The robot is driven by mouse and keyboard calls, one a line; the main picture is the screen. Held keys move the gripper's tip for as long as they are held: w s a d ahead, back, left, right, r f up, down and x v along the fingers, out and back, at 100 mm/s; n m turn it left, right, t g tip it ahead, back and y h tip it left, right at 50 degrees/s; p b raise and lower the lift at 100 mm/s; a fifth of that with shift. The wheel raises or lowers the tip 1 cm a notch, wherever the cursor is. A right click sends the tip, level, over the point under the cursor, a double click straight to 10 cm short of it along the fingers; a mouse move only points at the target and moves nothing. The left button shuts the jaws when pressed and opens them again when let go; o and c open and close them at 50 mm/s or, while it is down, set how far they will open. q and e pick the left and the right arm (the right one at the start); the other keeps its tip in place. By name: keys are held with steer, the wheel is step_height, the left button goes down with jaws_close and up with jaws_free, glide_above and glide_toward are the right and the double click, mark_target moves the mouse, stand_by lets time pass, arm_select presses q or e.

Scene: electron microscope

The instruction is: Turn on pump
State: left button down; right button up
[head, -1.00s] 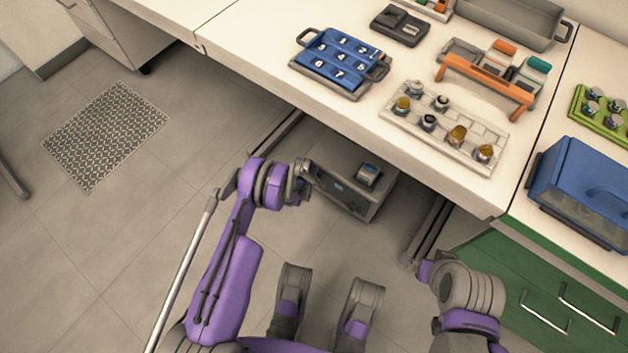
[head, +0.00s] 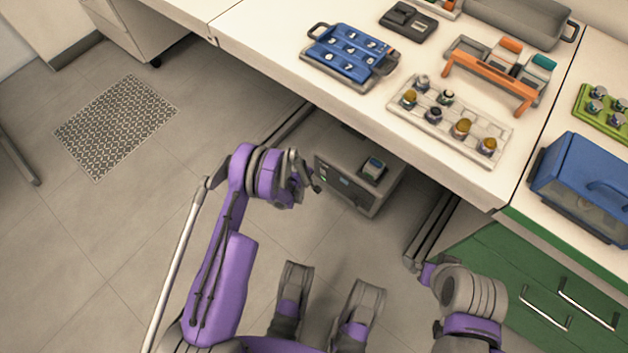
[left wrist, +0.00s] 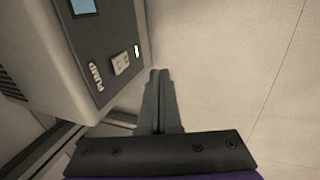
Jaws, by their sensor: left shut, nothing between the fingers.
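The pump (head: 385,195) is a grey box on the floor under the white bench, with a small screen device on top. My left gripper (head: 317,188) is just in front of the panel's left end. In the left wrist view its shut, empty fingers (left wrist: 160,75) are beside the switch, apparently clear of it. My right arm is at lower right; its gripper does not show.
The bench edge (head: 400,140) overhangs the pump. A blue numbered tray (head: 345,50), a vial rack (head: 450,125) and an orange-handled holder (head: 490,80) stand on the bench. Green drawers (head: 530,285) are at right.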

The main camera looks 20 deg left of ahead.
arm_select(q)
steer(key=shift+s+p+v, duration=0.2)
steer(key=shift+v, duration=0.9)
steer(key=shift+s+p+v, duration=0.15)
steer(key=shift+s+v, duration=0.1)
steer(key=shift+v, duration=0.85)
arm_select(e)
steer(key=shift+s+r, duration=0.1)
steer(key=shift+r, duration=0.45)
arm_select(q)
steer(key=shift+a+f, duration=0.15)
steer(key=shift+f, duration=0.05)
